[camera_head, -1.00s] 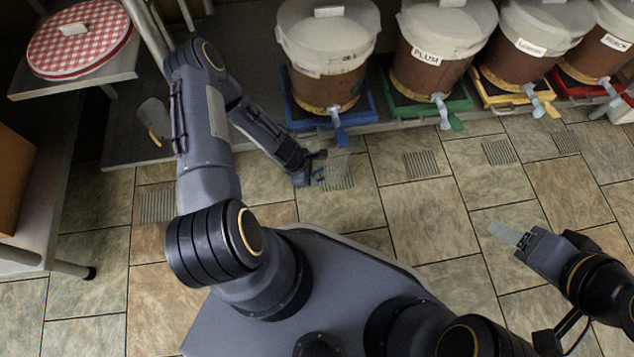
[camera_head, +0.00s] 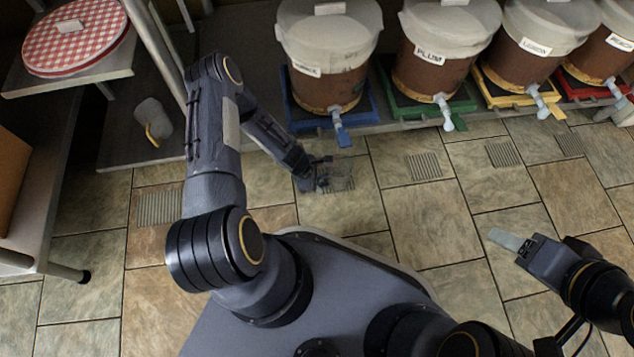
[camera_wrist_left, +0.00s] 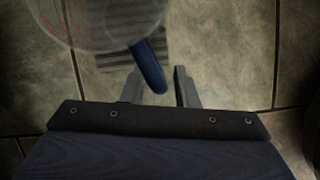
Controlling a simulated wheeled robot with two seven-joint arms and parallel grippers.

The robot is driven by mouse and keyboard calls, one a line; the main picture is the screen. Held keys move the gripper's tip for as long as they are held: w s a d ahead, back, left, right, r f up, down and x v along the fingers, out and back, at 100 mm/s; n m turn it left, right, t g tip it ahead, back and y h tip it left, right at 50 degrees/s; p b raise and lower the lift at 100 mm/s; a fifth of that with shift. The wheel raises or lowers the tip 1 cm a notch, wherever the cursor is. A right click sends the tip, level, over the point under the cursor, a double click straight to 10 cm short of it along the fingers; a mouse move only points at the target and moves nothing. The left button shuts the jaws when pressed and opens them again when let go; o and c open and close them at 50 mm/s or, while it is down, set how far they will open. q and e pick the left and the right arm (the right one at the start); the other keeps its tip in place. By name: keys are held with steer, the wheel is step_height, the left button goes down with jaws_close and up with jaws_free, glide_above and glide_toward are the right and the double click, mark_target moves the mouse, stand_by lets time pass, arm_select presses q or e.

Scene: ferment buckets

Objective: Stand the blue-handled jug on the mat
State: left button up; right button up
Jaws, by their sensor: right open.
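The clear jug (camera_wrist_left: 105,18) with the blue handle (camera_wrist_left: 148,68) is seen from above in the left wrist view. Its round rim is cut off by the top edge. A grey ribbed mat (camera_wrist_left: 150,58) shows beneath it; I cannot tell whether the jug's base touches the mat. My left gripper (camera_wrist_left: 160,85) is open, its fingers apart on either side of the handle's lower end. In the head view the left gripper (camera_head: 322,174) is at the mat (camera_head: 342,178) before the blue-stand bucket; the clear jug is hard to make out there. My right gripper (camera_head: 508,241) is open over bare tiles.
Several buckets with taps stand along the back, including one on a blue stand (camera_head: 365,113) and one labelled plum (camera_head: 425,75). A yellow-handled jug (camera_head: 150,116) is at left on a low shelf. Other ribbed mats (camera_head: 424,165) lie on the floor. The middle tiles are clear.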

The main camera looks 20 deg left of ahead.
arm_select(q)
steer(key=shift+o, duration=0.4)
steer(key=shift+r, duration=0.1)
steer(key=shift+a+r, duration=0.15)
steer(key=shift+r, duration=0.2)
steer(key=p+v, duration=0.4)
steer(key=v, duration=0.7)
steer(key=shift+p, duration=0.35)
steer(key=shift+s+a, duration=0.1)
